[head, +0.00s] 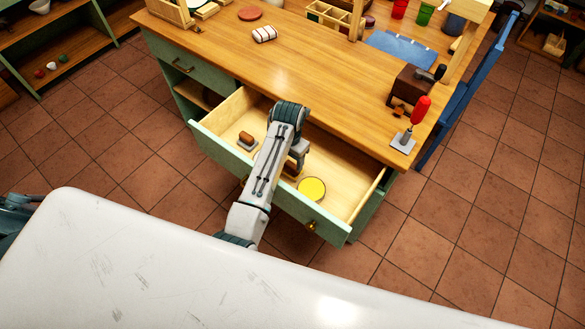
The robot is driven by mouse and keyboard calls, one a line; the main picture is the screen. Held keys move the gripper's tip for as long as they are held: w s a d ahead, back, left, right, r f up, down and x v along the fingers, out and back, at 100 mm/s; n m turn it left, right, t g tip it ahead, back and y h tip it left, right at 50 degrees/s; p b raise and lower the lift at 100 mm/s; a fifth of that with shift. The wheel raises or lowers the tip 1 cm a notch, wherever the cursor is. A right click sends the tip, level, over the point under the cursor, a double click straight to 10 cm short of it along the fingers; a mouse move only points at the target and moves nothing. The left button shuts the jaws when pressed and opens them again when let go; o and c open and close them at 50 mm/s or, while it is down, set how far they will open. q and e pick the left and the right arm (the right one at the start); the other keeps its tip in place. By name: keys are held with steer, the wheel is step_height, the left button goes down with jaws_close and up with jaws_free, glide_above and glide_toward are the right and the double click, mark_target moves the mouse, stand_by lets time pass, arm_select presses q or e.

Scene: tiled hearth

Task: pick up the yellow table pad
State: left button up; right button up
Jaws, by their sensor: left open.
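The yellow table pad (312,189) is a flat round disc. It lies on the floor of the open wooden drawer (335,157), near the front right part, in the head view. My left gripper (294,170) is over the drawer, just up and left of the pad in the picture. It is open and looks apart from the pad. My own arm hides much of it and part of the drawer. My right gripper is not in view.
A brown-topped block (247,139) lies in the drawer's left part. The drawer's green front (215,155) and walls surround the pad. On the wooden desk (320,70) above stand a red-handled tool (420,110) and a brown box (412,86). The desk's middle is mostly clear.

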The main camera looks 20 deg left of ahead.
mark_target(290, 167)
arm_select(q)
steer(key=shift+w+f, duration=0.3)
steer(key=shift+f, duration=0.5)
step_height(290, 167, down, 4)
steer(key=shift+d+r+p, duration=0.1)
steer(key=shift+p, duration=0.7)
steer(key=shift+f, duration=0.55)
steer(key=c, duration=0.7)
